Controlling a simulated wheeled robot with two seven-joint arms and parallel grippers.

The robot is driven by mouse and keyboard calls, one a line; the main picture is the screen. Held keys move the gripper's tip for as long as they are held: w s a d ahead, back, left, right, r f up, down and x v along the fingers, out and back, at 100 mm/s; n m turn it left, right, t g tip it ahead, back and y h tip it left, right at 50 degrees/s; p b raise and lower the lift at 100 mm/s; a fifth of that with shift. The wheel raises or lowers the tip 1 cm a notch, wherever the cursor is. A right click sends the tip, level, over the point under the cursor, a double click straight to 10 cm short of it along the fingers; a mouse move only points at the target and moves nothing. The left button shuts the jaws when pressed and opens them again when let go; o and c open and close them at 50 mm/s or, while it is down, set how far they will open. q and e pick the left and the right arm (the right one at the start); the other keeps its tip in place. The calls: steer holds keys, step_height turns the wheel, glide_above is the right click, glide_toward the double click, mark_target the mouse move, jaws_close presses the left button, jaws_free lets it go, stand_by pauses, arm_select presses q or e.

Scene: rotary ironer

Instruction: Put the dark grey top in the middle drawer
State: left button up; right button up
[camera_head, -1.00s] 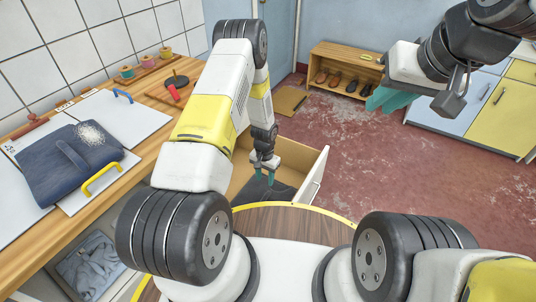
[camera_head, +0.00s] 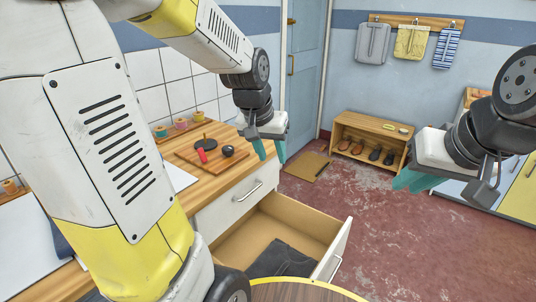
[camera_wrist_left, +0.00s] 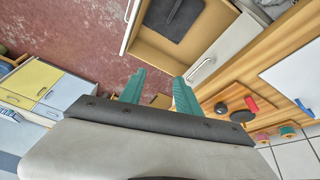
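The dark grey top (camera_head: 282,260) lies folded on the floor of the open wooden drawer (camera_head: 252,238), which sits below a shut white drawer (camera_head: 238,200). It also shows in the left wrist view (camera_wrist_left: 174,18). My left gripper (camera_head: 270,154) is up above the counter edge, clear of the drawer and the top. In the left wrist view its two teal fingers (camera_wrist_left: 157,88) stand apart with nothing between them. My right gripper (camera_head: 402,182) hangs at the right, away from the drawer; its finger gap is unclear.
The wooden counter (camera_head: 240,172) carries a board (camera_head: 188,155) with a red-handled tool and dark round objects. A shoe rack (camera_head: 372,140) stands against the back wall. Red floor (camera_head: 400,235) is free right of the drawer. A round table edge (camera_head: 300,288) is in front.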

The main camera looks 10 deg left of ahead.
arm_select(q)
steer(key=s+r+t, duration=0.1)
steer(key=s+r, duration=0.5)
steer(key=s, duration=0.8)
steer(key=shift+r+n+t+h, duration=0.2)
steer(key=shift+n+t+h, duration=0.1)
steer(key=shift+t+h, duration=0.1)
steer(key=shift+s, duration=0.1)
